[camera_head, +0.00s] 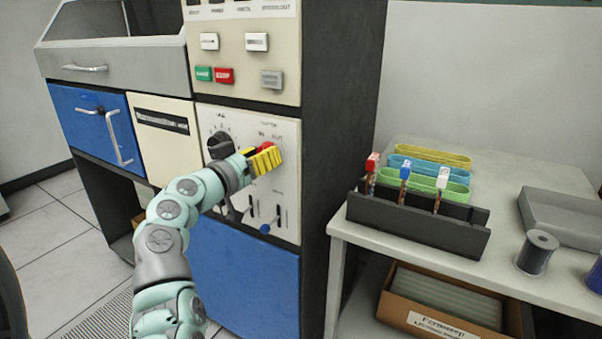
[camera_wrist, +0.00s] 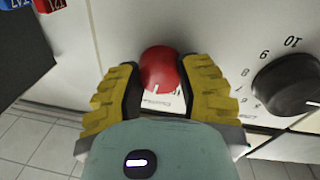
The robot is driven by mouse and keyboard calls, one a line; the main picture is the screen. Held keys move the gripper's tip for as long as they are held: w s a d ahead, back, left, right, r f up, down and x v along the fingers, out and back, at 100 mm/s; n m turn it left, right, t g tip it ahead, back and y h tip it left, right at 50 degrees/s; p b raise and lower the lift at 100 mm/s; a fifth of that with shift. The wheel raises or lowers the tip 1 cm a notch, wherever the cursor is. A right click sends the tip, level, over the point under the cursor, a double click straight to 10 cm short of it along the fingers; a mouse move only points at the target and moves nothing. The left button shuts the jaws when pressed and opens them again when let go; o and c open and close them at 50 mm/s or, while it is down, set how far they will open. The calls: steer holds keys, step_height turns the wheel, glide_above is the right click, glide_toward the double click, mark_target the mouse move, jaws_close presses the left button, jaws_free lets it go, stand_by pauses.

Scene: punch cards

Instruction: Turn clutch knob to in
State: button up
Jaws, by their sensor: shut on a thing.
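The clutch knob (camera_head: 266,147) is a round red knob on the white control panel of the machine, beside a black dial. My gripper (camera_head: 264,160), with yellow ridged fingers, is at the panel around this knob. In the wrist view, the red knob (camera_wrist: 160,69) sits between the two fingers of my gripper (camera_wrist: 162,76), one on each side, and they are shut on it. A short pale mark shows on the knob, toward the bottom of the wrist picture. Small lettering near the knob is too blurred to read surely, and my fingers hide part of the knob.
A black numbered dial (camera_wrist: 288,85) stands close beside the knob. Levers, one with a blue tip (camera_head: 265,228), are below it. Green (camera_head: 204,73) and red (camera_head: 224,75) buttons are above. A table (camera_head: 400,262) with a black rack (camera_head: 415,222) stands to the right.

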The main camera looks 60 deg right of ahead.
steer(key=shift+f+n+t+h+p, duration=0.1)
steer(key=shift+n+t+h+p, duration=0.2)
steer(key=shift+n, duration=1.75)
steer(key=shift+f+n+t+p, duration=0.1)
steer(key=shift+n+p, duration=0.25)
steer(key=shift+n, duration=2)
steer(key=o, duration=0.8)
steer(key=shift+c, duration=0.2)
steer(key=o, duration=0.5)
steer(key=shift+r, duration=0.1)
steer(key=a, duration=0.8)
steer(key=a+f, duration=0.1)
steer(key=a, duration=0.3)
steer(key=shift+s, duration=0.15)
